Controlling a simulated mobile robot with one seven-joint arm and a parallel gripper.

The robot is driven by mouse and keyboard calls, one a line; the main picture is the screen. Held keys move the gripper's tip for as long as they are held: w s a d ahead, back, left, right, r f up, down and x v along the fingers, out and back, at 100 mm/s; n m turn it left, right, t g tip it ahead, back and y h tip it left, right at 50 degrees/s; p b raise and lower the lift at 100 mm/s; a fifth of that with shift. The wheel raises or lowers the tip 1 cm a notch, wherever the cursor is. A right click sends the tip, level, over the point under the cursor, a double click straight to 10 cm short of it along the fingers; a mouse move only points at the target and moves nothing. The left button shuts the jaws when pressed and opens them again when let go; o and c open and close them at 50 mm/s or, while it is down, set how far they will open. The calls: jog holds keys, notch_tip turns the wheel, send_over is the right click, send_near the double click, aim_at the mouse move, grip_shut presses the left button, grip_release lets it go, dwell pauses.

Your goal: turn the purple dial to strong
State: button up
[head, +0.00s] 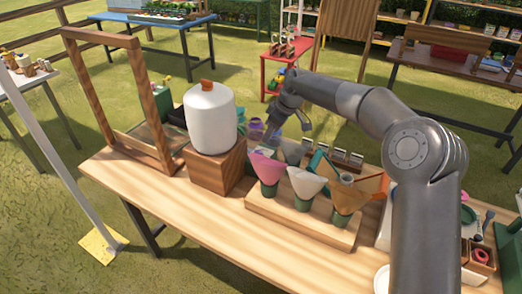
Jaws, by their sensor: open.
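My arm reaches over the table from the right, and my gripper (288,126) hangs past the far side of the paper cones, its fingers spread apart. Small purple round pieces (256,127) stand just left of my gripper, right of the white tank. I cannot tell which of them, if any, is the purple dial, and no strong marking can be read. My gripper and the cones hide part of that area. I see nothing between the fingers, and I cannot tell whether they touch anything.
A white tank with an orange cap (210,118) stands on a wooden block (215,168). Pink, white and orange cones stand in a wooden holder (300,222) in front of my gripper. A wooden frame (98,95) rises at the left. The table's front left (150,187) is clear.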

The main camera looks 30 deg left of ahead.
aim_at(259, 152)
jog(key=x, duration=1)
jog(key=shift+a+f, duration=0.2)
jog(key=shift+f, duration=0.1)
jog(key=shift+c, duration=0.2)
jog(key=c, duration=0.9)
